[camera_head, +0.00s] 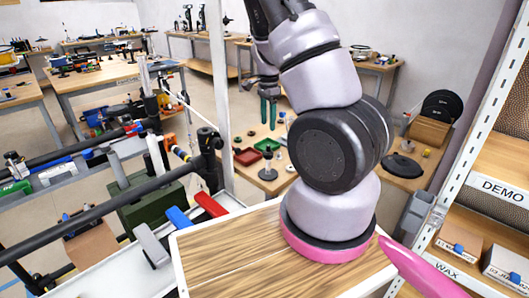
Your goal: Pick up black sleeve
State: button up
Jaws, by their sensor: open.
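I cannot pick out the black sleeve for certain. A black round thing (441,106) stands on a brown box at the right, and a dark flat rounded piece (402,166) lies on a low wooden surface below it; neither is clearly a sleeve. My arm rises from its pink-ringed base and bends away at the top. My gripper (268,122) appears small beyond the arm, pointing down, with two green fingers apart and nothing visible between them. My arm hides part of the bench.
Labelled shelves (503,190) fill the right side. A cluttered rack with dark bars is at the left. Grey floor shows between benches.

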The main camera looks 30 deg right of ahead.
aim_at(268, 149)
notch_tip(268, 149, down, 9)
jog(key=shift+s+f, duration=0.1)
grip_shut()
dwell(0.4)
